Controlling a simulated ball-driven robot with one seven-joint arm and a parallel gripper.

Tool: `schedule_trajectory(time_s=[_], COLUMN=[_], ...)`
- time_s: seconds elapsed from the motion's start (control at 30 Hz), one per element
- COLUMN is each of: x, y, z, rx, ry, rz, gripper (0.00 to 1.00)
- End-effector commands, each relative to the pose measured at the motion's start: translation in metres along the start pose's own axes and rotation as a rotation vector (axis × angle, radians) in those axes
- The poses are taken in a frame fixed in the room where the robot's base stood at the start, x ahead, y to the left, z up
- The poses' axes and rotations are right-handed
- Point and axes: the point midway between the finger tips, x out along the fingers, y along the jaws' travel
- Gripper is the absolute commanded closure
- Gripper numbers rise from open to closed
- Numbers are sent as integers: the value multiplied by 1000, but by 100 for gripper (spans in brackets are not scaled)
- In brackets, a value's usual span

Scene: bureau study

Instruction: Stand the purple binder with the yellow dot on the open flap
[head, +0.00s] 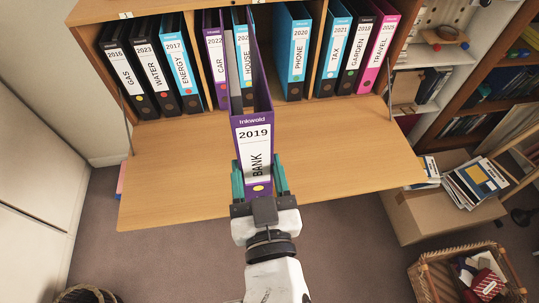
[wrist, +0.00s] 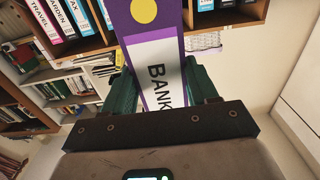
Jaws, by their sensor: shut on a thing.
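The purple binder (head: 252,130) has a white label reading 2019 BANK and a yellow dot low on its spine. My gripper (head: 259,180) has its green fingers shut on the lower part of this binder, one on each side. The binder is upright over the open flap (head: 170,175), its spine towards me and its body reaching back towards the shelf. I cannot tell whether its bottom touches the flap. The wrist view shows the binder (wrist: 150,55) between the green fingers (wrist: 165,88), with the yellow dot and the word BANK in sight.
Other binders stand in the bureau's compartments: black GAS (head: 123,75), purple CAR (head: 215,65), blue HOUSE (head: 244,60), blue PHONE (head: 297,50) and pink TRAVEL (head: 378,50). The flap is bare on both sides of the held binder. A cardboard box (head: 425,215) and wicker basket (head: 435,285) stand at right.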

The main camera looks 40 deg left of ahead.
Motion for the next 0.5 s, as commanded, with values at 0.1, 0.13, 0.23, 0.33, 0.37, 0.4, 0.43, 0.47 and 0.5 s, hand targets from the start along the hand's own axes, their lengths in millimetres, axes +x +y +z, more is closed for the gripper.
schedule_trajectory(time_s=[0.1,0.13,0.23,0.33,0.37,0.4,0.43,0.47,0.5], x=[23,29,44,56,60,64,66,69,72], y=[9,12,18,23,25,26,27,28,30], z=[5,7,23,40,44,50,53,56,60], rx=[-2,-2,-3,-2,-3,-2,-2,-2,-1], ry=[9,9,6,7,8,8,8,8,9], rz=[0,-1,0,0,0,0,-1,-1,-1], gripper=[100,100,100,100,100,100,100,100,100])
